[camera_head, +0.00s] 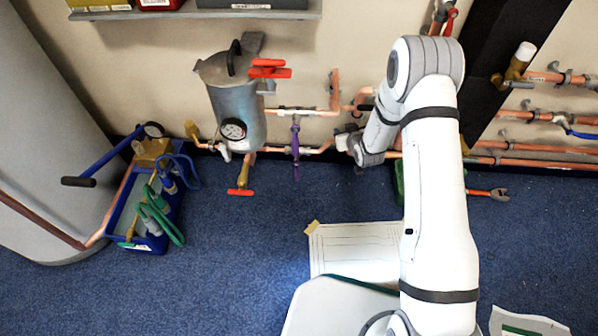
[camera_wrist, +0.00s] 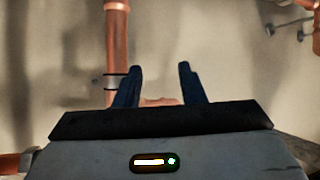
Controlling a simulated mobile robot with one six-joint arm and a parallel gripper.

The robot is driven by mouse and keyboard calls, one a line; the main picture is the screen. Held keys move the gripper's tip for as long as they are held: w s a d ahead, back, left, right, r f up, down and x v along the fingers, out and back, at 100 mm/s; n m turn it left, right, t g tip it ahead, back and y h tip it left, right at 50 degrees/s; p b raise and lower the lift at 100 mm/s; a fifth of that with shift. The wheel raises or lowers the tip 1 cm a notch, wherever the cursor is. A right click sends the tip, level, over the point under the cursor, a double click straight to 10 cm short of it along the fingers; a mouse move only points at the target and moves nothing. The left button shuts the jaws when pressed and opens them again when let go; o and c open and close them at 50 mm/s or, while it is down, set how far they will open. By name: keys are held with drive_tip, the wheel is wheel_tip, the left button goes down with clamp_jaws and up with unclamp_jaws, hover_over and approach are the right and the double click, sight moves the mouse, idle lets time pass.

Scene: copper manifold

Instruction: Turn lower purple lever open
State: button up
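A purple lever (camera_head: 295,138) hangs vertically between the upper and lower copper pipe runs, right of the grey tank, in the head view. A second, darker purple piece (camera_head: 295,171) hangs straight down below the lower pipe; it looks like the lower lever, but it is small. My gripper (camera_wrist: 159,68) is open and empty in the wrist view, its two dark fingers apart. In the head view my wrist is at the wall, right of the purple levers and apart from them; my fingers are hard to make out there. No purple lever shows in the wrist view.
A vertical copper pipe (camera_wrist: 117,45) with a clamp stands behind the left finger. The grey tank (camera_head: 236,113) has red handles (camera_head: 269,69) above and a red-handled valve (camera_head: 240,191) below. A blue tray (camera_head: 150,222) stands left. The blue carpet (camera_head: 245,265) is clear in front.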

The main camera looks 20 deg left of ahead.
drive_tip(key=s+a+f+n+t+y, duration=0.1)
drive_tip(key=s+a+f+n+y, duration=0.2)
drive_tip(key=a+f, duration=0.5)
drive_tip(key=y, duration=0.4)
approach(297, 172)
wheel_tip(297, 172, down, 3)
drive_tip(key=w+a, duration=0.2)
drive_tip(key=a, duration=0.1)
drive_tip(key=shift+m+t, duration=0.3)
drive_tip(key=shift+t, duration=0.1)
drive_tip(key=x, duration=0.2)
drive_tip(key=b+x, duration=0.1)
drive_tip(key=x, duration=0.2)
drive_tip(key=b+x, duration=0.1)
drive_tip(key=x, duration=0.1)
drive_tip(key=shift+w+r, duration=0.35)
drive_tip(key=shift+d, duration=0.1)
drive_tip(key=shift+c, duration=0.6)
clamp_jaws()
